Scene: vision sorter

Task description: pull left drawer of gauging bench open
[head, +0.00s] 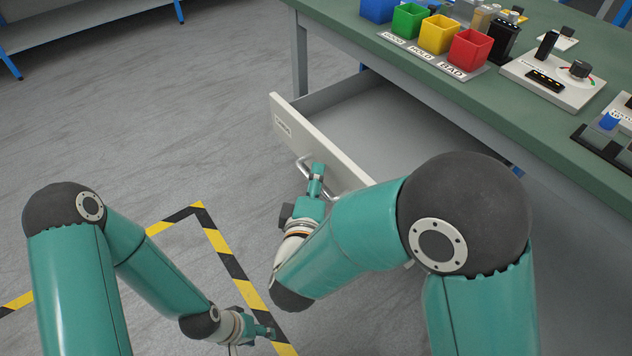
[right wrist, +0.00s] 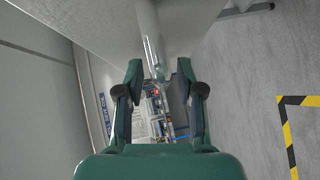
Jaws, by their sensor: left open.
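The left drawer (head: 345,165) of the gauging bench (head: 450,90) is pulled well out, and its empty grey inside shows. Its front panel has a small label (head: 283,126) and a bar handle (head: 303,165). The handle also shows in the right wrist view (right wrist: 151,45), between the fingertips. My right gripper (head: 317,172) is at the handle; in the right wrist view its fingers (right wrist: 159,70) stand apart with gaps beside the bar. My right arm hides part of the drawer front. My left gripper (head: 268,332) is open and empty, low over the floor, away from the drawer.
On the bench top stand blue (head: 378,10), green (head: 408,20), yellow (head: 438,34) and red (head: 469,50) bins, and a gauge device (head: 553,82). Black-yellow tape (head: 222,245) marks the floor. A shelf (head: 75,25) stands at the back left. Floor left of the drawer is clear.

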